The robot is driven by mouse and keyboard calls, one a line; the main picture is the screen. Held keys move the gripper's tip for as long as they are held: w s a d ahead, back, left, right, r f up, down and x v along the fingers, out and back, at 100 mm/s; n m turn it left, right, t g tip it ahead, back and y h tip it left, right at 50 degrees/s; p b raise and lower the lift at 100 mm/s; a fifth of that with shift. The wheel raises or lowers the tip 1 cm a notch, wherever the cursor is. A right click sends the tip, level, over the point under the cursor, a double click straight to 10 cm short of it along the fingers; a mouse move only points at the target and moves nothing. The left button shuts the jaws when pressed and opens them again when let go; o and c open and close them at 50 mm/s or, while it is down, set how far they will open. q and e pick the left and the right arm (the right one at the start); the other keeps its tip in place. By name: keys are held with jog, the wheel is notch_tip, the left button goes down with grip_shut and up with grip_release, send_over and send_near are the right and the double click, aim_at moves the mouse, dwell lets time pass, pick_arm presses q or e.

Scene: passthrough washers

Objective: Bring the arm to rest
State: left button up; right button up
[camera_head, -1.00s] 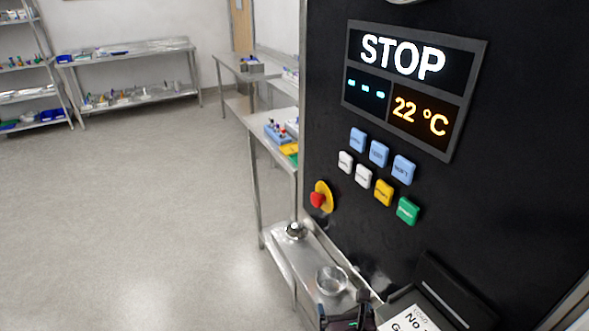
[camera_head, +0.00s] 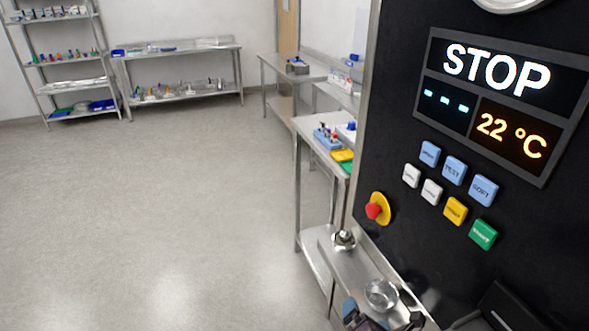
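A dark gripper-like part (camera_head: 382,319) of mine shows at the bottom edge, in front of a steel side table, mostly cut off by the frame. It seems to be my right gripper, but its fingers are too cropped to tell whether they are open or shut. My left gripper is not in view. No held object can be made out.
A black machine panel (camera_head: 408,225) with a STOP and 22 °C display (camera_head: 497,100), several buttons and a red emergency knob (camera_head: 376,208) fills the right. A steel bowl (camera_head: 381,294) stands on the low steel table (camera_head: 345,268). Open floor (camera_head: 170,220) lies left.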

jog(key=s+d+f+m, duration=0.1)
jog(key=s+d+m, duration=0.4)
jog(key=m, duration=0.8)
jog(key=s+d+f+m+g, duration=0.1)
jog(key=s+d+f+m, duration=0.1)
jog(key=s+d+m, duration=0.4)
jog(key=s+m, duration=0.3)
jog(key=m, duration=0.4)
jog(key=shift+s+d+m+g, duration=0.2)
jog(key=shift+s+m+g, duration=0.1)
jog(key=shift+s+m, duration=0.1)
